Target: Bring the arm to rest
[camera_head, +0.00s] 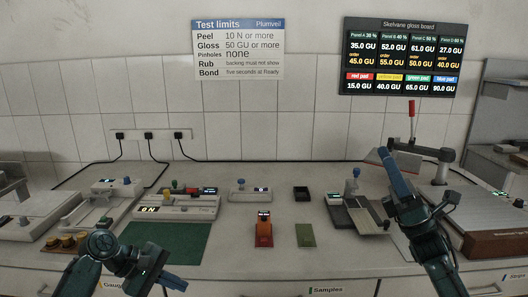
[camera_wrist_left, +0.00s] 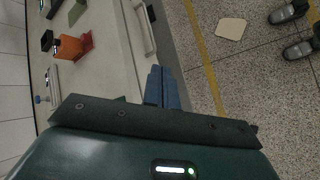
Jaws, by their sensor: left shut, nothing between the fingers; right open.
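My left gripper (camera_head: 175,282) is low in the head view, in front of the bench's front edge and near the green mat. Its blue fingers are together and empty; they also show shut in the left wrist view (camera_wrist_left: 162,88), pointing out over the floor beside the bench. My right gripper (camera_head: 384,156) is raised over the right part of the bench, near the small tray and the dark stand. It is open, and I see nothing held in it. The right arm hides part of the bench behind it.
The bench holds a green mat (camera_head: 168,243), an orange-red block device (camera_head: 264,230), a green card (camera_head: 306,235) and a black tray (camera_head: 301,193). A dark stand (camera_head: 437,155) with a red handle is at right. Below, a pale sheet (camera_wrist_left: 230,28) lies on the floor near shoes (camera_wrist_left: 290,12).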

